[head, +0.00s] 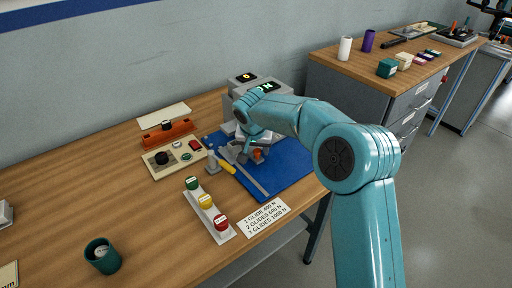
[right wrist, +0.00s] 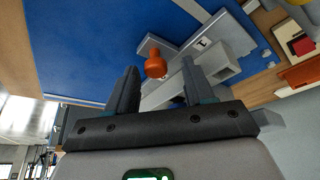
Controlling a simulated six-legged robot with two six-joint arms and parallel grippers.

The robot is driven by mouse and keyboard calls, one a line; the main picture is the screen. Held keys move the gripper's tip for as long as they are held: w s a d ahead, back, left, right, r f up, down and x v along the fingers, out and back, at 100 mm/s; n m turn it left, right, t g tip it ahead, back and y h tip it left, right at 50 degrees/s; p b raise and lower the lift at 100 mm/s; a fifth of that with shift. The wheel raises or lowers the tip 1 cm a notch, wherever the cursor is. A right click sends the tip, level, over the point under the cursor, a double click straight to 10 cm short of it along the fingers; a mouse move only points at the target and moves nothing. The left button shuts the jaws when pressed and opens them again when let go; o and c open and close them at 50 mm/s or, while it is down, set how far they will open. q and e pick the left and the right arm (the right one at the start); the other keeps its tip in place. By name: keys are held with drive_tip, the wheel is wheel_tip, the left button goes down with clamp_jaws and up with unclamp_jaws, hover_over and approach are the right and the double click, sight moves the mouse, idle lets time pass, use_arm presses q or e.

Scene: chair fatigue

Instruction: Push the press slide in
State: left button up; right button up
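The press slide appears to be the grey bar with an orange knob (right wrist: 155,66) in the right wrist view; I cannot tell how far in it sits. The knob also shows in the head view (head: 259,155), on the blue mat (head: 290,180). My right gripper (right wrist: 158,86) is open, with its two dark fingers apart and the orange knob beyond the gap between them. No contact is visible. The arm hides much of the grey press (head: 242,81) behind it. My left gripper is not in view.
A yellow-handled tool (head: 226,166) lies at the mat's left. A strip with green, yellow and red buttons (head: 208,210) and a printed card (head: 264,217) are in front. A beige panel (head: 174,157), an orange fixture (head: 168,135) and a green cup (head: 102,256) stand left.

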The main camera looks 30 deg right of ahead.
drive_tip(key=shift+s+r, duration=0.2)
drive_tip(key=p+v, duration=0.1)
drive_tip(key=v, duration=1.5)
drive_tip(key=shift+w, duration=0.15)
drive_tip(key=shift+r, duration=0.1)
